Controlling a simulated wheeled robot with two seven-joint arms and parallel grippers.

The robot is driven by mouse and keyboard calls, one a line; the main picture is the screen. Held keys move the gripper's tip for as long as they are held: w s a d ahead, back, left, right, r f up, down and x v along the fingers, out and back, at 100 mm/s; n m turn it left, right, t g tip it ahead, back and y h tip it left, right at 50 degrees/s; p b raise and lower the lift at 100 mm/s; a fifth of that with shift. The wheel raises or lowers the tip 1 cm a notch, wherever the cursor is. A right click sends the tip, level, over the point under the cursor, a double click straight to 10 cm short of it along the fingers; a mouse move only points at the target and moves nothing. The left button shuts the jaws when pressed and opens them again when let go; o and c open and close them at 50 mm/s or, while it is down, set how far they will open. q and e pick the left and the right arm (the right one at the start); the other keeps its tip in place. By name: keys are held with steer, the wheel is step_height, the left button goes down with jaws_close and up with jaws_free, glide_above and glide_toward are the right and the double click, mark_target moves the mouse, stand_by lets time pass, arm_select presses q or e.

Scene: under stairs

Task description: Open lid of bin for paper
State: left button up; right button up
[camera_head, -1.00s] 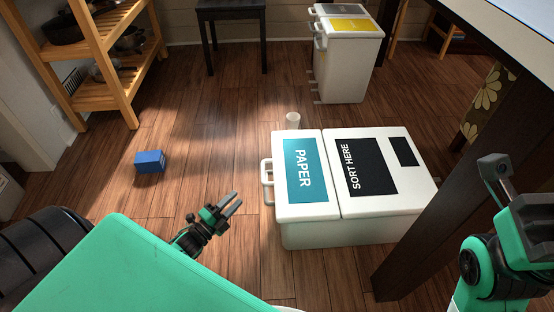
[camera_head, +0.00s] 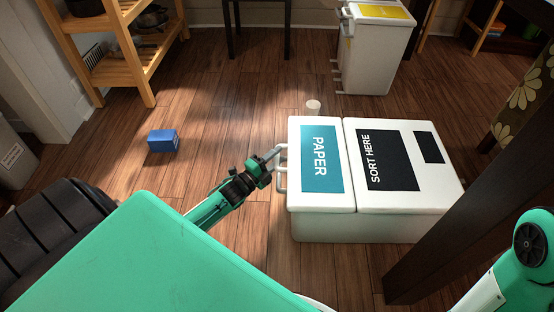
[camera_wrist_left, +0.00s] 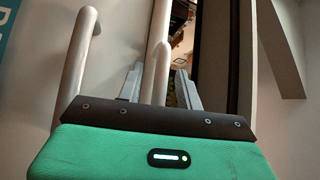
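The white bin for paper (camera_head: 303,198) has a closed lid with a teal PAPER label (camera_head: 321,158) and stands beside the SORT HERE section. Pale bar handles (camera_head: 281,181) stick out from its left side. My left gripper (camera_head: 274,157) is at these handles, reaching in from the left. In the left wrist view, my left gripper (camera_wrist_left: 160,88) is open, with one handle bar (camera_wrist_left: 158,70) between its fingers and a gap to the right finger. A second handle bar (camera_wrist_left: 80,50) is outside the fingers, to the left. My right gripper is out of view; only part of that arm shows.
A dark table leg (camera_head: 440,225) crosses at the right of the bin. A white cup (camera_head: 313,106) stands behind the bin. A blue box (camera_head: 163,141) lies on the floor at left. Another white bin (camera_head: 375,55) with a yellow label stands farther back.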

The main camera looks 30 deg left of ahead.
arm_select(q)
steer(key=shift+w+r, duration=0.1)
steer(key=shift+w, duration=0.15)
steer(key=shift+d, duration=0.1)
jaws_close()
stand_by(1.2)
